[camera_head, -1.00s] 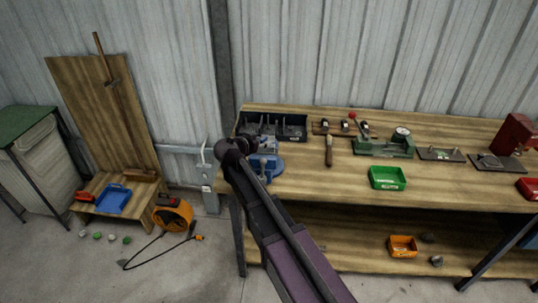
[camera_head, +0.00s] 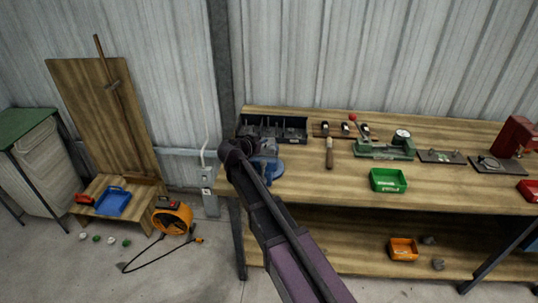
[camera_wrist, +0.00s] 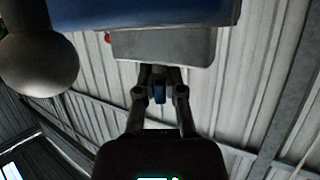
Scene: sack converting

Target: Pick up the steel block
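I cannot single out the steel block with certainty. In the wrist view a grey block-like piece (camera_wrist: 165,46) sits under a large blue body; it may be part of the blue vise (camera_head: 268,163) at the bench's left end. My gripper (camera_wrist: 161,72) has its two fingers apart, with their tips close to the lower edge of the grey piece. A small dark blue part (camera_wrist: 159,92) shows between the fingers; I cannot tell whether they touch it. In the head view my wrist hides the fingers and part of the vise.
A black divided bin (camera_head: 275,128) stands behind the vise. A brown-handled tool (camera_head: 329,155), a green tray (camera_head: 388,180) and a green fixture (camera_head: 384,151) lie further right on the bench (camera_head: 310,190). A rounded dark grey shape (camera_wrist: 38,62) is close at left in the wrist view.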

